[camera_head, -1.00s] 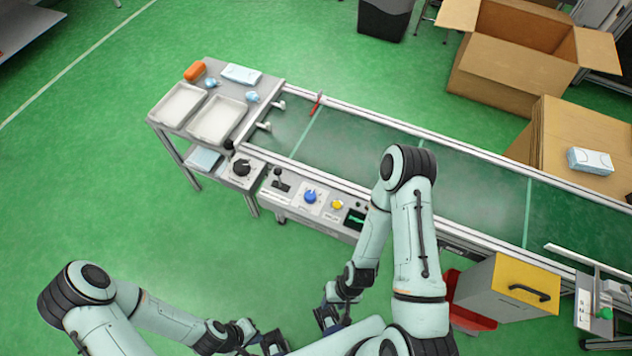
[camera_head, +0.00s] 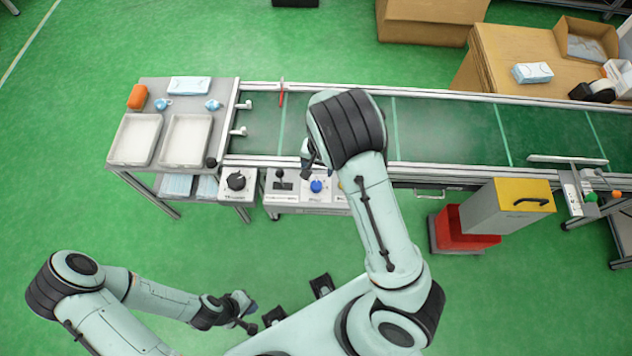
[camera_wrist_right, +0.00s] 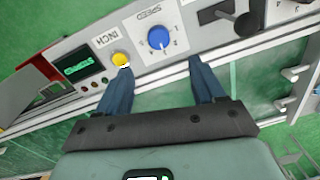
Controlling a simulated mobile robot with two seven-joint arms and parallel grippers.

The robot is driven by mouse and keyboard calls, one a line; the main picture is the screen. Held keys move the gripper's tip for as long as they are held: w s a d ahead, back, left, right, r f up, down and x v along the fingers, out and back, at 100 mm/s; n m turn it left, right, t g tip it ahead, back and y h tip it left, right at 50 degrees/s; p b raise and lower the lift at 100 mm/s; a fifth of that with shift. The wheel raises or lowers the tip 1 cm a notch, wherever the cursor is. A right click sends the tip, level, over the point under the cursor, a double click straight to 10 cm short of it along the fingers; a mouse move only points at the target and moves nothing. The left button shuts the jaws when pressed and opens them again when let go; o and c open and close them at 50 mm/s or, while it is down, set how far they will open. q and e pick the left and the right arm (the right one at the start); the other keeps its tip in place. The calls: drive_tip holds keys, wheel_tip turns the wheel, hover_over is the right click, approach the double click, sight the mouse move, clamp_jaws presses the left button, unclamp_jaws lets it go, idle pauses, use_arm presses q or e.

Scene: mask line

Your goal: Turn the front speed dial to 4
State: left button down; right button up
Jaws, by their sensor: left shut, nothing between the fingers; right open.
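The blue speed dial (camera_head: 316,186) sits on a white plate on the front control panel. In the right wrist view the dial (camera_wrist_right: 161,38) has a SPEED label and small numbers around it; I cannot read its setting for sure. My right gripper (camera_wrist_right: 160,66) is open and empty, its blue fingers spread with the dial beyond the tips, between their lines. In the head view the right gripper (camera_head: 308,162) is partly hidden by its own arm, close to the panel. My left gripper (camera_head: 250,325) is shut and empty, low in the picture, away from the panel.
A yellow INCH button (camera_wrist_right: 121,59) and a green display (camera_wrist_right: 83,67) sit beside the dial. A black lever (camera_head: 281,180) stands on its other side. A black dial (camera_head: 236,181) is further left. The conveyor (camera_head: 440,130) runs behind the panel.

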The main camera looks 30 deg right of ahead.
sight(316, 185)
wheel_tip(316, 185, down, 10)
drive_tip(key=shift+f+b, duration=0.1)
drive_tip(key=shift+b, duration=0.65)
use_arm(q)
drive_tip(key=shift+s+f, duration=0.4)
drive_tip(key=shift+f, duration=0.2)
drive_tip(key=shift+s+f, duration=0.4)
drive_tip(key=shift+f, duration=0.2)
use_arm(e)
drive_tip(key=shift+w+a+f, duration=0.1)
drive_tip(key=shift+f, duration=0.6)
drive_tip(key=c, duration=1.1)
